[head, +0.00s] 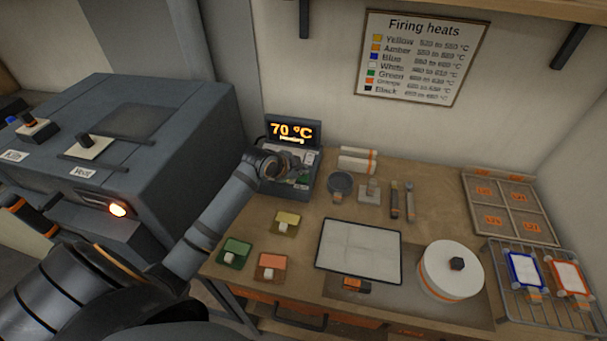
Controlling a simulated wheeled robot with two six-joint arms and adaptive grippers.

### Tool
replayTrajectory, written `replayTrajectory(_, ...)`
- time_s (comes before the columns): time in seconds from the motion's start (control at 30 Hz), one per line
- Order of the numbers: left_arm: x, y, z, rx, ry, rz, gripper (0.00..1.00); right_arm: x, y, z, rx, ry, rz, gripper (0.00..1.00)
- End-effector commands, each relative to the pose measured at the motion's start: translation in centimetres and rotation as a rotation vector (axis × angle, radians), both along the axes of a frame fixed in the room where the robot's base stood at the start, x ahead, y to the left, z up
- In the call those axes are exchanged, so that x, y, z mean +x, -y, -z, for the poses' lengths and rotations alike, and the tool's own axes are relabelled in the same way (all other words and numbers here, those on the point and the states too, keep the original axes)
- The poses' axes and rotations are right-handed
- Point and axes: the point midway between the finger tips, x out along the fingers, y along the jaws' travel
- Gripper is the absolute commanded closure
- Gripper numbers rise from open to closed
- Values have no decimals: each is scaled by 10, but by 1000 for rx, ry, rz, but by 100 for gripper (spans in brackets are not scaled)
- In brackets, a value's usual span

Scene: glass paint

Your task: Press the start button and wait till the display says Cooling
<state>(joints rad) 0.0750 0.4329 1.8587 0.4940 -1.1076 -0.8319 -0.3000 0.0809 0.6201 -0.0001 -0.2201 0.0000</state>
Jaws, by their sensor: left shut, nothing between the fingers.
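The controller (312,160) stands at the back left of the bench against the wall. Its display (292,130) shows 70 °C in orange, with a small word under it that looks like "Heating". My left gripper (288,172) is shut and empty, right over the controller's button panel. A small green patch (303,181) shows on the panel beside the fingers; it may be the start button. The gripper hides part of the panel, and I cannot tell whether the fingertips touch a button. My right gripper is not in view.
A firing heats chart (422,58) hangs behind.

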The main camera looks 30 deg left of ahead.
Motion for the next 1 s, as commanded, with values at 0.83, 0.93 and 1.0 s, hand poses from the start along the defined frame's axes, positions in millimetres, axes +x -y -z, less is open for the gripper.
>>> replayTrajectory(0.83,0,0,-50,-1,1,1,100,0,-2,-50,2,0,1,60)
replayTrajectory(0.93,0,0,-54,-1,1,1,100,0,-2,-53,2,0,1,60)
replayTrajectory(1.0,0,0,-52,-1,1,1,100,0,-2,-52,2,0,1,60)
